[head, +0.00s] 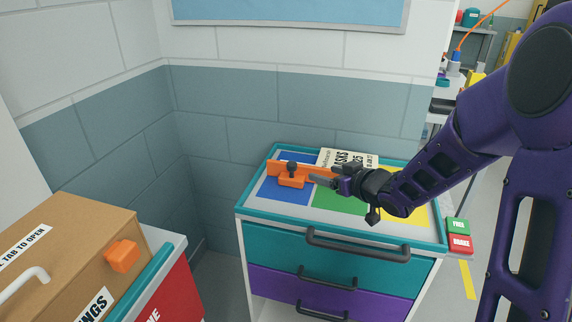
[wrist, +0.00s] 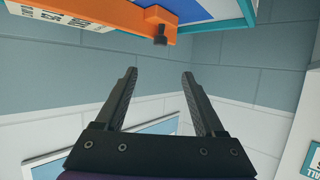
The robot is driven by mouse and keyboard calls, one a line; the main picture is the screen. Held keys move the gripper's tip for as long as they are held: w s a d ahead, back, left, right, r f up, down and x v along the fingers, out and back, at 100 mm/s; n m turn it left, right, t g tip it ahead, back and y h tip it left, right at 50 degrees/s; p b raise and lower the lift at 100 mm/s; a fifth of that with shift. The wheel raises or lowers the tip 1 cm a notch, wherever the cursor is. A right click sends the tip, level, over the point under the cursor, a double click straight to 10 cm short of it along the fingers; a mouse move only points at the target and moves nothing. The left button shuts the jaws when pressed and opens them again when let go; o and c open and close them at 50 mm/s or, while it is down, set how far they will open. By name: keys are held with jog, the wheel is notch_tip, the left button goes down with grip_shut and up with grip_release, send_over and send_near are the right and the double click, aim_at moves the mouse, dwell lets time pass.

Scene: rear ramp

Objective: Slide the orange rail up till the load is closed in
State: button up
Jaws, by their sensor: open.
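The orange rail (head: 285,167) lies across the top of the teal-rimmed cart (head: 243,215), over its blue and green panels. A block with a black knob (head: 292,167) sits toward its left end. In the wrist view the orange rail (wrist: 122,39) crosses the upper left, with the dark knob (wrist: 160,40) pointing down from its block. My gripper (head: 322,180) is at the rail's right part in the head view; contact cannot be told there. In the wrist view my gripper (wrist: 160,72) is open, with nothing between its fingers. I cannot tell which thing is the load.
A printed sheet (head: 345,157) lies at the back of the cart top. A cardboard box (head: 70,245) with an orange block stands on a red unit at lower left. A wall stands close behind the cart.

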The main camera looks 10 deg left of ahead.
aim_at(293, 164)
jog(key=b+x, duration=0.2)
jog(key=x, duration=1.5)
jog(key=shift+w+a, duration=0.15)
grip_shut()
dwell(0.8)
